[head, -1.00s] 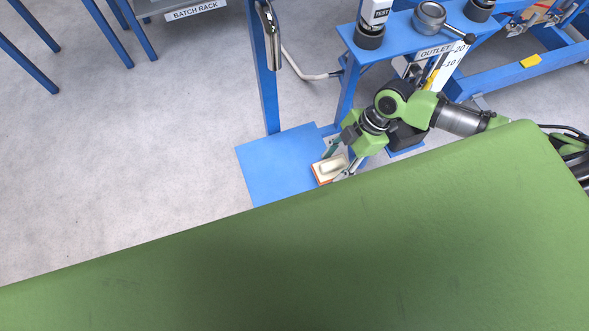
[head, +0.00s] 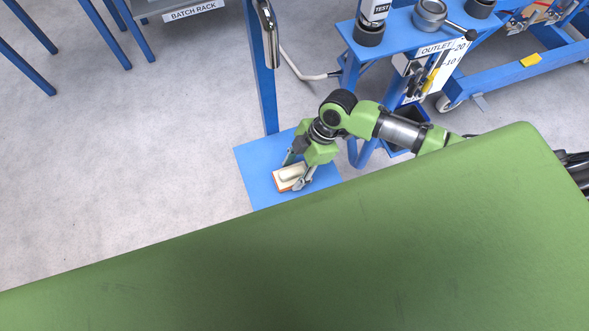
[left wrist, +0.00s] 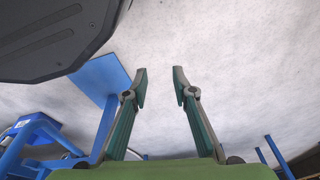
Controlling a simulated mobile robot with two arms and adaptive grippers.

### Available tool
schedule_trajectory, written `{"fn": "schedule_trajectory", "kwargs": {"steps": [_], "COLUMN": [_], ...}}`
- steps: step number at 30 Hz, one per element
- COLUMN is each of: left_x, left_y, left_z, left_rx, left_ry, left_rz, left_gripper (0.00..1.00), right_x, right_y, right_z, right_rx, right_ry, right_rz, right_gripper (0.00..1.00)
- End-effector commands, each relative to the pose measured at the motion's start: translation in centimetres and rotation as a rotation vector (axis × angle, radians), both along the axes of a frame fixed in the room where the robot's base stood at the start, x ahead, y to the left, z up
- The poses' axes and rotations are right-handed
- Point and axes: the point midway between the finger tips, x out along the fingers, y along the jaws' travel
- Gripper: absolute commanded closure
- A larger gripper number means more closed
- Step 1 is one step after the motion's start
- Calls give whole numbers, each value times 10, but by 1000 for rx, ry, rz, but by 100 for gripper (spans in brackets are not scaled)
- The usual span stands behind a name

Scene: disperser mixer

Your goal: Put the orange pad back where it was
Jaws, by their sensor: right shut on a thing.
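The orange pad (head: 290,178) has an orange edge and a pale block with a raised grip on top. My right gripper (head: 294,174) is shut on it, one finger on each side of the grip. The pad appears over the blue base plate (head: 258,172) of a stand. I cannot tell whether it touches the plate or hangs above it. My left gripper (left wrist: 161,85) shows only in the left wrist view. Its two fingers are apart with nothing between them.
A blue post (head: 260,85) with a metal spout (head: 268,35) rises from the plate. A blue bench marked OUTLET (head: 400,38) stands right of it, with a TEST bottle (head: 373,15) and a pot (head: 429,14). The batch rack (head: 193,10) is at the back left. Open floor lies left.

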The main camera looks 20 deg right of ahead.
Motion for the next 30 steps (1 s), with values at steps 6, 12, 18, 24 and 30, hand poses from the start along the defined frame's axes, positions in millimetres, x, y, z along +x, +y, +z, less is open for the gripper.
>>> {"fn": "schedule_trajectory", "kwargs": {"steps": [6, 12, 18, 24, 30], "left_x": [1, 0, 1, -9, -23], "left_y": [0, 0, 0, 1, 3], "left_z": [1, 1, 1, -14, -34], "left_rx": [1, 1, 1, 2, 3], "left_ry": [-1, 0, -1, 14, 25], "left_rz": [0, 0, 0, -2, -5], "left_gripper": [75, 75, 75, 75, 75], "right_x": [0, 0, 0, 2, 2], "right_y": [0, 0, 0, -9, -22], "right_z": [-1, -1, 0, 23, 54], "right_rx": [1, 1, 1, 0, 0], "right_ry": [0, 0, -1, -4, -3], "right_rz": [0, 0, 0, -1, 0], "right_gripper": [53, 39, 39, 39, 39]}}
